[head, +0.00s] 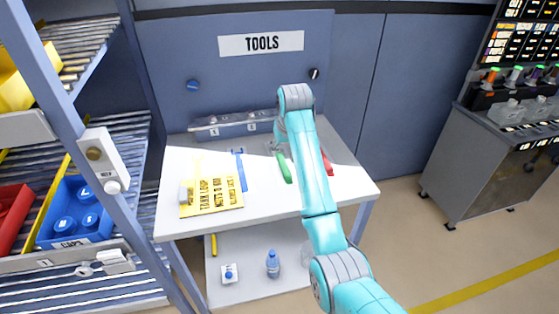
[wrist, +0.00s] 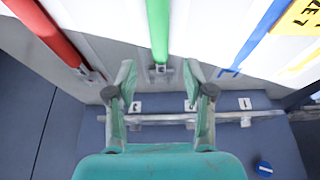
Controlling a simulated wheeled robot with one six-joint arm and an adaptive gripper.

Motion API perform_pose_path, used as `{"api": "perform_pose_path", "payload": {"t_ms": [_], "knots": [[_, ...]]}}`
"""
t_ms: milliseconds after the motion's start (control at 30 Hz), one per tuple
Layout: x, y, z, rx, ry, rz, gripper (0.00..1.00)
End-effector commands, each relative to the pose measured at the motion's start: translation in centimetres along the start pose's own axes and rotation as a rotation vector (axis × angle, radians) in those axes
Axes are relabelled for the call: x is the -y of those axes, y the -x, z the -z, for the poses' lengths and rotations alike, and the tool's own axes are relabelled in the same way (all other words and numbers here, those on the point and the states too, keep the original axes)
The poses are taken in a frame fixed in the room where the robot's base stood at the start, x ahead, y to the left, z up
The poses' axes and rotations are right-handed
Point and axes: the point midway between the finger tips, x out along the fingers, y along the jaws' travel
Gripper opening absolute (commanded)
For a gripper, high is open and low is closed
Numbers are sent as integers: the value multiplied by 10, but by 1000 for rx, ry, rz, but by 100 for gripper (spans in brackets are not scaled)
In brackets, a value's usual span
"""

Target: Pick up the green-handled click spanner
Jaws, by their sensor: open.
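The green-handled click spanner (head: 284,167) lies on the white worktop, left of my forearm in the head view. In the wrist view its green handle (wrist: 158,30) runs down from the top edge to a grey metal head. My gripper (wrist: 158,72) is open and empty, its two fingers apart on either side of that head in the picture. I cannot tell how high above it they are. In the head view my arm partly hides the gripper. A blue-handled spanner (head: 240,172) lies to the left and a red-handled one (head: 328,164) to the right, partly behind my arm.
A yellow card (head: 212,197) with dark lettering lies on the worktop (head: 262,222). A rack with numbered labels (head: 212,128) stands at the back, below the TOOLS sign (head: 261,43). Shelving (head: 85,155) stands close on the left. A bottle (head: 273,264) stands on the lower shelf.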

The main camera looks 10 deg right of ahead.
Motion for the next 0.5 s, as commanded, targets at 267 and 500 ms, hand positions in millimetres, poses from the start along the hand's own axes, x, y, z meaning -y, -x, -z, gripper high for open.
{"api": "perform_pose_path", "payload": {"t_ms": [267, 500], "knots": [[1, -22, -1, 2, 0, 0, 52], [2, -53, 0, 1, 0, 0, 52]]}}
